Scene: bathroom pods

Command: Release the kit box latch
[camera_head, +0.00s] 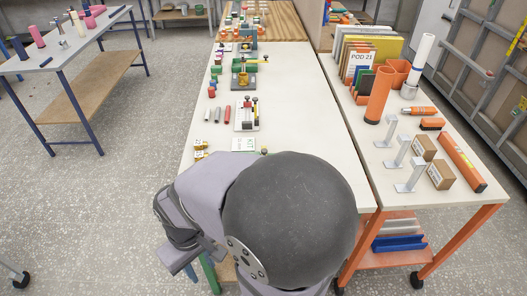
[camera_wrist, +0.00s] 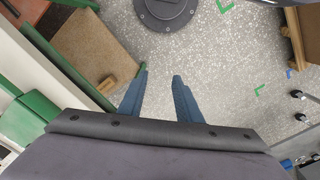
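I cannot pick out the kit box or its latch for certain in either view. Small devices stand in a row on the long white table (camera_head: 298,135) in the head view. One is a white-based device (camera_head: 247,116) with dark and red upright parts; another is a green and yellow device (camera_head: 243,75). My gripper (camera_wrist: 160,76) shows two blue fingers with a gap between them and nothing held. It points down over the speckled floor, beside the table's green frame. In the head view my arm hides the table's near end, and the fingertips do not show.
A side bench (camera_head: 377,160) at the right holds orange tubes, brown boxes and binders. Another table (camera_head: 75,50) stands at the left, with open floor (camera_head: 110,190) between. In the wrist view a brown shelf (camera_wrist: 88,50) lies left of the fingers.

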